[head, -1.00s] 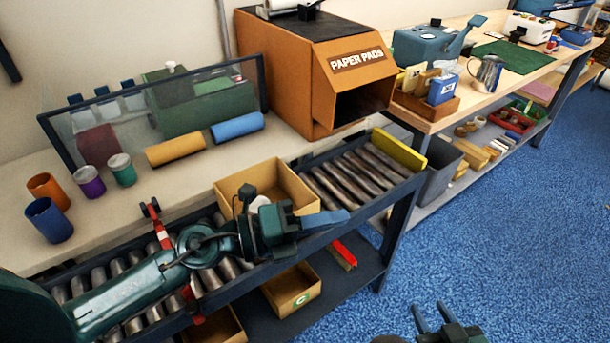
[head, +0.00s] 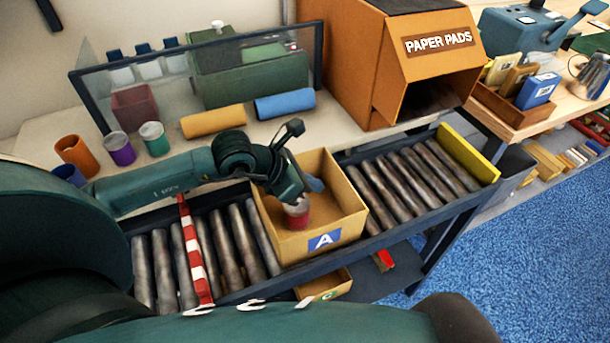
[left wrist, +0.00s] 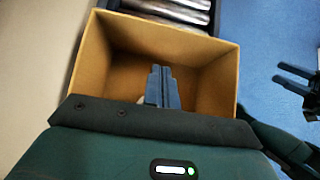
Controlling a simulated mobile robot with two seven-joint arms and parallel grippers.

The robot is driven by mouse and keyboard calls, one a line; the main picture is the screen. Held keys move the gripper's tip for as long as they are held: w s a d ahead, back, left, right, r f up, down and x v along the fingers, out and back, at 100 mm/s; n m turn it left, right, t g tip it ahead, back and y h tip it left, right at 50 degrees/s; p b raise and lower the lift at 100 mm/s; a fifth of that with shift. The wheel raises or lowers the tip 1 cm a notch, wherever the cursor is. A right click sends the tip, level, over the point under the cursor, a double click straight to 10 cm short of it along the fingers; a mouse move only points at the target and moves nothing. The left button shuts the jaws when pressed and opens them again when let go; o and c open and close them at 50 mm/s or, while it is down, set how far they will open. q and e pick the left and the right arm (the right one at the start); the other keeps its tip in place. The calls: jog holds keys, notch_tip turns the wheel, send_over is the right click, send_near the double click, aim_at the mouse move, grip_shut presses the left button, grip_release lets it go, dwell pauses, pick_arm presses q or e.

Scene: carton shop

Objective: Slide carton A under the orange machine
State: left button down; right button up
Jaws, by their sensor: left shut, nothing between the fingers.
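Carton A (head: 285,245) is an open-topped cardboard box with a blue A label, standing on the roller conveyor. It fills the middle of the left wrist view (left wrist: 90,60). The orange machine (head: 372,60), marked PAPER PADS, stands behind and right of it, its dark opening facing the conveyor. My left gripper (head: 314,184) is shut and empty, its fingers pointing into the carton; the left wrist view shows the fingertips together (left wrist: 161,70). I cannot tell whether they touch a wall. A red tin (head: 297,216) with a pale top shows inside the carton. My right gripper (left wrist: 293,80) is open, off to the right.
Bare rollers (head: 410,180) run right of the carton to a yellow end stop (head: 467,153). A red-and-white striped bar (head: 195,250) crosses the rollers on the left. A glass-fronted frame (head: 75,85) and coloured tins stand behind. A lower carton (head: 325,287) sits below.

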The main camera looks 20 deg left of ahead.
aim_at(339, 193)
pick_arm(q)
jog(key=shift+x, duration=2.8)
